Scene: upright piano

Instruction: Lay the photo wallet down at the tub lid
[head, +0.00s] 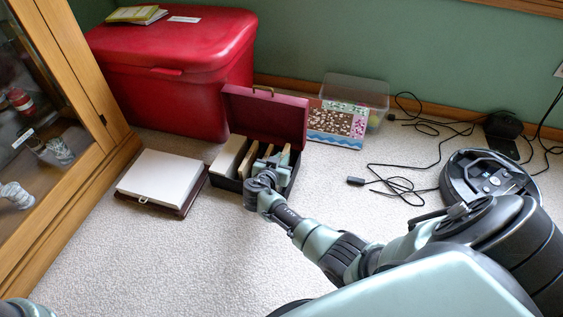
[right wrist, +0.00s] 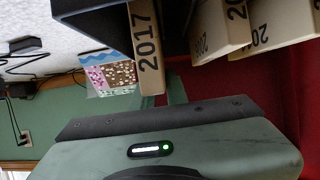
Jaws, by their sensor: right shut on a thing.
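My right gripper (head: 273,163) reaches into a black box with an open dark red lid (head: 265,115) on the carpet. It is shut on a cream photo wallet marked 2017 (right wrist: 147,45), which stands upright at the right end of the box. In the right wrist view, the gripper's fingers (right wrist: 172,90) are at the wallet's edge and partly hidden. Other cream wallets (head: 230,155) stand in the box to the left. The red tub (head: 165,100) stands behind at the left, its lid (head: 185,38) on top.
Yellow-green booklets (head: 137,14) and a white label (head: 184,19) are on the tub lid; its right part is bare. A white flat case (head: 163,178) lies left of the box. A patterned card (head: 337,122), clear bin (head: 355,92) and cables (head: 405,185) lie right. A glass cabinet (head: 60,130) stands left.

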